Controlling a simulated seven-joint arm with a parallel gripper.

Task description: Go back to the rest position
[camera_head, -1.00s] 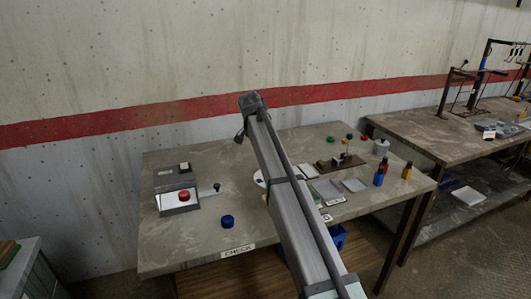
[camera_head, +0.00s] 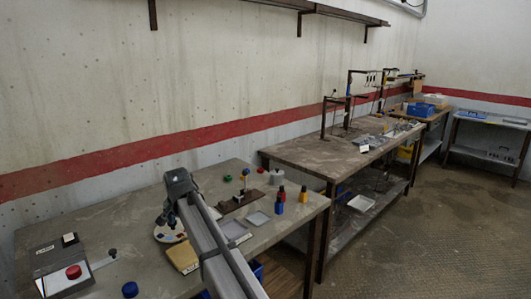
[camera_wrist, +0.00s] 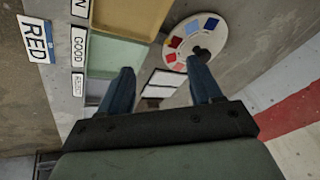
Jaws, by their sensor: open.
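My gripper (camera_wrist: 160,72) shows in the wrist view with its two dark blue fingers spread apart. Nothing is between the fingers. A round white disc with coloured patches (camera_wrist: 221,34) lies beyond the right fingertip. In the head view my arm rises from the bottom over the near table (camera_head: 110,220); the fingertips cannot be made out there. The same white disc (camera_head: 161,236) lies partly behind my arm on that table.
The near table carries a box with a red button (camera_head: 73,272), a blue knob (camera_head: 130,289), small bottles (camera_head: 279,200) and a grey tray (camera_head: 258,219). A second table (camera_head: 310,153) stands right.

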